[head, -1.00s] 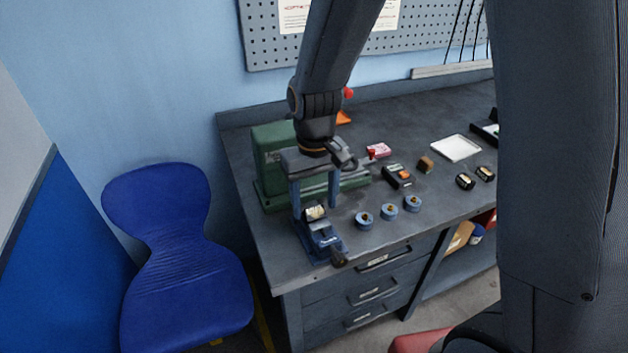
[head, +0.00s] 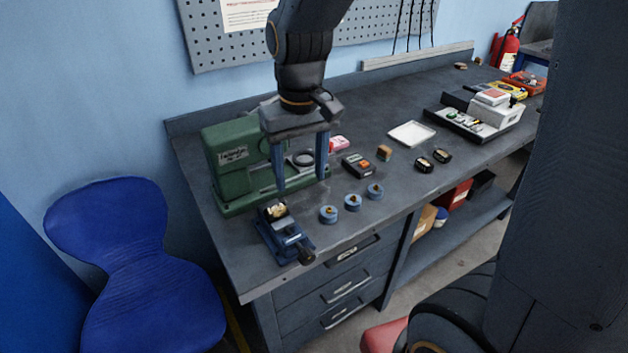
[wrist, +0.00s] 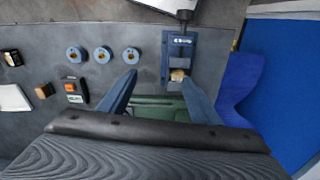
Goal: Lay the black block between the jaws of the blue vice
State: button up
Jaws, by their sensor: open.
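The blue vice (head: 285,240) stands at the bench's front left corner; it also shows in the wrist view (wrist: 180,50). A small block with a pale top and dark edges (head: 277,210) sits at its jaws; in the wrist view, the right finger partly covers it (wrist: 177,75). I cannot tell how deep it lies. Two black blocks with pale tops, a nearer one (head: 424,165) and a farther one (head: 443,155), lie apart on the bench to the right. My gripper (head: 302,185) is open with nothing between its fingers, above and slightly behind the vice.
A green machine (head: 228,165) stands behind my gripper. Several blue round pieces (head: 352,202) sit right of the vice. An orange-buttoned box (head: 358,165), a brown block (head: 384,152) and a white tray (head: 412,134) lie farther right. A blue chair (head: 130,270) is left of the bench.

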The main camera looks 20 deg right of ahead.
jog(key=s+d+f+m+t, duration=0.1)
jog(key=s+d+f+m, duration=0.1)
jog(key=s+d+f, duration=0.3)
jog(key=shift+s+d+f, duration=0.35)
jog(key=shift+d+f, duration=0.05)
jog(key=shift+d, duration=0.7)
jog(key=shift+f+b, duration=0.4)
jog(key=shift+c, duration=0.4)
